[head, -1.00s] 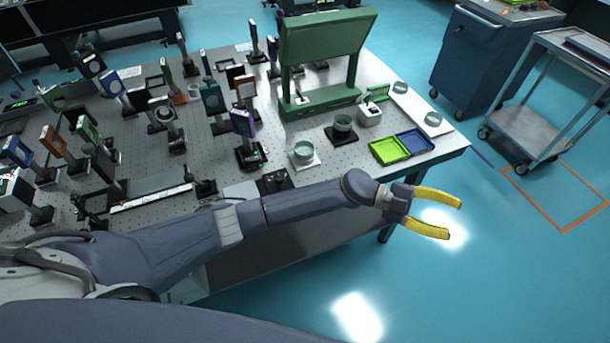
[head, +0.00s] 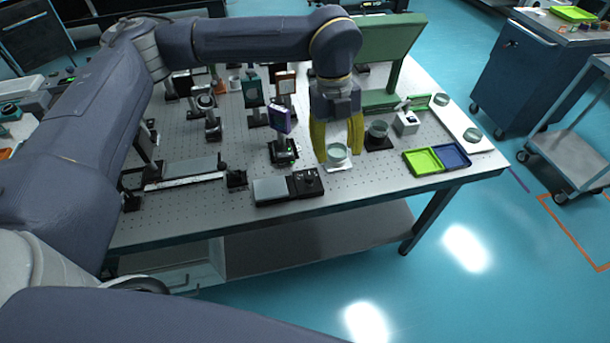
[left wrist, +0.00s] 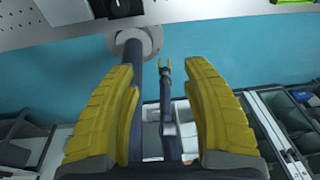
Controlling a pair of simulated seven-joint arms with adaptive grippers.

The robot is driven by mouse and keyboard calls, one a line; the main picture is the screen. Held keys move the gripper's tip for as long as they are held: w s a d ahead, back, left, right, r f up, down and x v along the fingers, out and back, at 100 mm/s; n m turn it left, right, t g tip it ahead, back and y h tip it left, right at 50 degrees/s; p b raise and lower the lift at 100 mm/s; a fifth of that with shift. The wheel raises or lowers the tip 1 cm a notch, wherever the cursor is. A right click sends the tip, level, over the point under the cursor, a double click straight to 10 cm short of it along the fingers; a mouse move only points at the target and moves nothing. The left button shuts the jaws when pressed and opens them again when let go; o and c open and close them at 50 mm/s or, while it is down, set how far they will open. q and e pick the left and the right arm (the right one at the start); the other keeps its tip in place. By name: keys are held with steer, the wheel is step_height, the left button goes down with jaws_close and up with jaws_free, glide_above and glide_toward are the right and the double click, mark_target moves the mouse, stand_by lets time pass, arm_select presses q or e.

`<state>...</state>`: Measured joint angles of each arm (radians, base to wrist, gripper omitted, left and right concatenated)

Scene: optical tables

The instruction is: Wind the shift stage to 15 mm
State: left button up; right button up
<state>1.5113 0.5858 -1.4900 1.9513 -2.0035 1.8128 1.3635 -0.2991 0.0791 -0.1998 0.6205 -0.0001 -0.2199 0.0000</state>
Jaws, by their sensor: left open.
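What looks like the shift stage is a low grey slide (head: 187,168) with a pale scale strip along its front, at the table's front left. A small dark knob-like part (head: 236,179) stands at its right end. The scale is too small to read. My left gripper (head: 337,160) is open, fingers pointing down, well to the right of the stage. In the picture its fingers are on either side of a round glass dish (head: 338,153). The left wrist view shows its empty fingers.
A black box (head: 285,187) lies at the front edge between stage and dish. A purple-framed post mount (head: 280,120) stands behind it. Several optic mounts stand behind the stage.

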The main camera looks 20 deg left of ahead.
arm_select(q)
step_height(320, 180, up, 3)
steer(key=n+t+y, duration=0.1)
steer(key=n+y, duration=0.1)
glide_above(310, 175)
steer(key=shift+t, duration=0.3)
step_height(310, 175, down, 17)
steer(key=shift+r, duration=0.1)
steer(key=shift+c, duration=0.5)
jaws_close()
